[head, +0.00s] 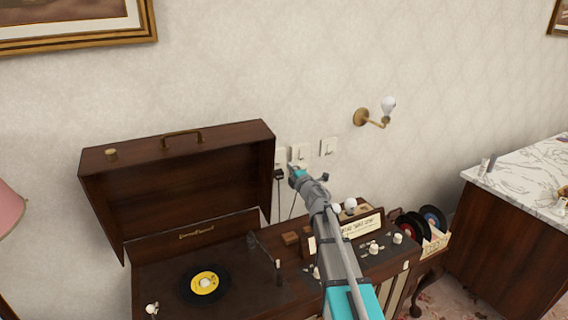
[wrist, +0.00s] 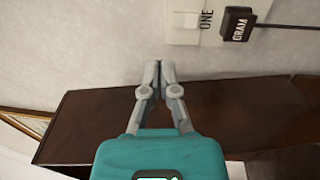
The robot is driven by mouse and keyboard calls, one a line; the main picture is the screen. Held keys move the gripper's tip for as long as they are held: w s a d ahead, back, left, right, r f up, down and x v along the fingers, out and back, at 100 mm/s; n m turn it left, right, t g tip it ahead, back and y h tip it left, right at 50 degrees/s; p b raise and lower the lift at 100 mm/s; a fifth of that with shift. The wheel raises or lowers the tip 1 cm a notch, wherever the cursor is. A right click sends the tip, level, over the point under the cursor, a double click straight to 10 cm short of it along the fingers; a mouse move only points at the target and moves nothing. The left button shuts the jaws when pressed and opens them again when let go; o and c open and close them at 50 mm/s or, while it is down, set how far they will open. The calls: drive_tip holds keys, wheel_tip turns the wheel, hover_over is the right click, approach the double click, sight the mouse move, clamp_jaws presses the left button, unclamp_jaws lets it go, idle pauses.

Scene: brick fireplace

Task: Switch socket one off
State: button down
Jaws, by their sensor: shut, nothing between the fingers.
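Socket one (wrist: 186,22) is a pale wall plate with a light rocker switch, at the top of the wrist view. The word ONE is printed beside the switch. A black plug labelled GRAM (wrist: 236,24) sits at the plate, its cable running right. In the head view, the plug (head: 279,174) is at the leftmost plate (head: 281,157), just left of my gripper (head: 296,170). My gripper (wrist: 160,66) is shut and empty, its fingertips together below the switch in the wrist picture and apart from it. The switch's on or off position is unclear.
Two more wall plates (head: 300,152) (head: 328,147) are to the right. The open dark wooden lid (head: 180,170) of a record player stands close on the left. A brass wall lamp (head: 372,118) sticks out at right. Bare wall lies above.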

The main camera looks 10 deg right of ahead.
drive_tip(key=shift+s+d+r, duration=0.1)
drive_tip(key=shift+s+d, duration=0.1)
drive_tip(key=shift+s, duration=0.45)
drive_tip(key=shift+s+d+r, duration=0.1)
drive_tip(key=shift+s+d, duration=0.05)
drive_tip(key=shift+s, duration=0.45)
drive_tip(key=shift+s+d+r, duration=0.1)
drive_tip(key=shift+s+d, duration=0.1)
drive_tip(key=shift+s, duration=0.45)
drive_tip(key=shift+d, duration=0.1)
drive_tip(key=s+d+f+m+g+h+p, duration=0.2)
drive_tip(key=s+d+f+m+g+h, duration=0.25)
drive_tip(key=m, duration=0.45)
drive_tip(key=s+d+f+m+g+h+p, duration=0.2)
drive_tip(key=s+f+m+g+h, duration=0.2)
drive_tip(key=s+m+h, duration=0.3)
drive_tip(key=s+a+f+m+g+y+p, duration=0.1)
drive_tip(key=s+a+f+g+y, duration=0.1)
drive_tip(key=s, duration=0.5)
drive_tip(key=s+a+f+m+g+y+p, duration=0.1)
drive_tip(key=s+a+m+g+y, duration=0.1)
drive_tip(key=s+a+g, duration=0.3)
drive_tip(key=s+a+f+m+g+y+p, duration=0.1)
drive_tip(key=s+a+f+m+g+y, duration=0.1)
drive_tip(key=s, duration=0.6)
drive_tip(key=shift+s+a+f+g, duration=0.35)
drive_tip(key=shift+a+g, duration=0.3)
drive_tip(key=shift+a, duration=0.1)
